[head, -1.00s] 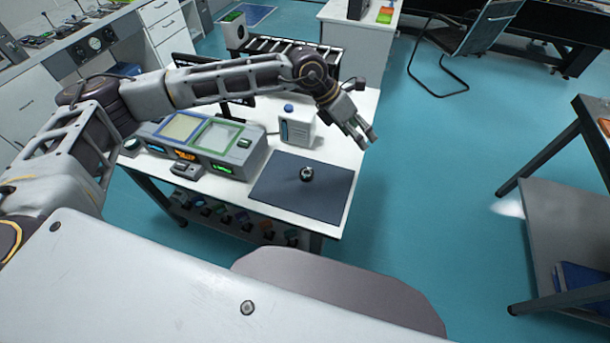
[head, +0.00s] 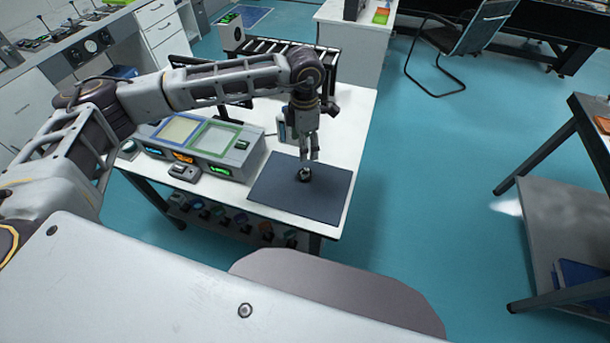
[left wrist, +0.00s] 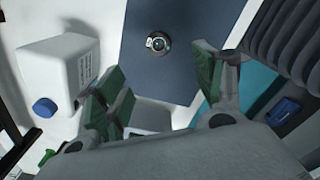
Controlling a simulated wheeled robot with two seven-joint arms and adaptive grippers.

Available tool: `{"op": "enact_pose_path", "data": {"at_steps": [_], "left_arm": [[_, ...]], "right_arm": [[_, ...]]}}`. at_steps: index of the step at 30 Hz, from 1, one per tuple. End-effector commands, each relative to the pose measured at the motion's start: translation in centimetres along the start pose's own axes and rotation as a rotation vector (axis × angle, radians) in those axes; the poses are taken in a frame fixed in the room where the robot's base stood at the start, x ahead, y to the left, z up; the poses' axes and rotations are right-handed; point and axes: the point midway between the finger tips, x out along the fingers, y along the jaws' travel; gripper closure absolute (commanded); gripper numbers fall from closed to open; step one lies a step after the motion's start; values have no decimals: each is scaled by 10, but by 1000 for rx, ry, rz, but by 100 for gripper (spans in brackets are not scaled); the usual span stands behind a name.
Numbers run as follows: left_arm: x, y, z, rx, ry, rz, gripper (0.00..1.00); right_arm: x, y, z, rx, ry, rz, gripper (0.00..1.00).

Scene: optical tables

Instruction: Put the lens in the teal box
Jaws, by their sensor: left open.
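The lens (head: 305,175) is a small dark, metal-rimmed round piece on the dark mat (head: 330,202). In the left wrist view the lens (left wrist: 158,43) shows beyond the fingers, on the mat (left wrist: 208,18). My left gripper (head: 309,160) points down just above the lens in the head view. In the left wrist view my left gripper (left wrist: 165,100) has its fingers apart with nothing between them. I see no teal box for certain; a device with a blue-framed and a green-framed bay (head: 215,136) stands left of the mat. My right gripper is not in view.
A white bottle with a blue cap (left wrist: 62,75) stands beside the mat, partly hidden behind my gripper in the head view. A small grey device (head: 184,172) lies at the table's front edge. Several small coloured items sit on the shelf below.

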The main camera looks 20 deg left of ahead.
Motion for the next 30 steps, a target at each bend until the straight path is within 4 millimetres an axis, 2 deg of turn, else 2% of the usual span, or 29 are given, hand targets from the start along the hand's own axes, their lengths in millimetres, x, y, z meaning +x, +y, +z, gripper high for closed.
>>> {"op": "enact_pose_path", "data": {"at_steps": [11,27,30], "left_arm": [[8,0,0,-1,0,-2,31],[74,0,0,-2,0,-2,31],[81,0,1,-1,-2,-1,31]], "right_arm": [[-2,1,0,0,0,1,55],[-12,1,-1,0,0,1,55],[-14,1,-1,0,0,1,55]]}}
